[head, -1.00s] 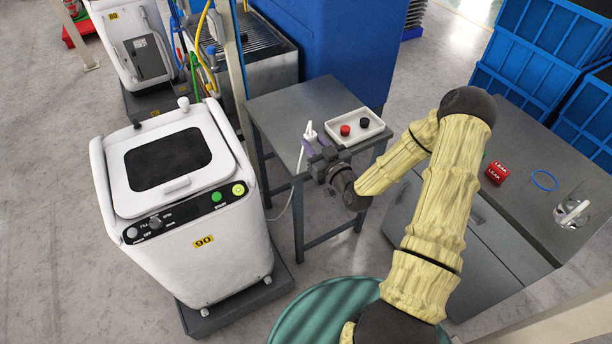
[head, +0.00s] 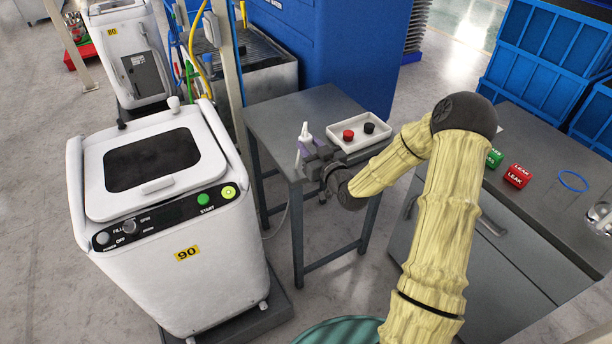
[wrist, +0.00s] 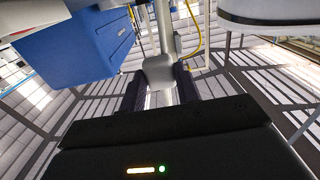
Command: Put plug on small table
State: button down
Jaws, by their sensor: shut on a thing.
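The small table (head: 283,103) is dark grey and stands in the middle of the head view. My gripper (head: 308,150) is at its front edge, left of the tray. It is shut on the plug (head: 305,131), a white piece that points upward. A pale cord seems to hang from it past the table's front left corner. In the wrist view the plug (wrist: 160,72) is a pale grey block between my two dark fingers. I cannot tell whether the plug touches the tabletop. Its lower part is hidden by my gripper.
A white tray (head: 345,151) with a red and a black knob sits on the table's right side. A white machine (head: 180,240) marked 90 stands left. A grey counter (head: 525,215) with red and green blocks is at right. The table's rear left is clear.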

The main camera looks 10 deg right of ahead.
jog(key=shift+f, duration=2.95)
jog(key=shift+f, duration=2.05)
jog(key=shift+f, duration=0.15)
jog(key=c, duration=1)
grip_release()
jog(key=shift+c, duration=0.2)
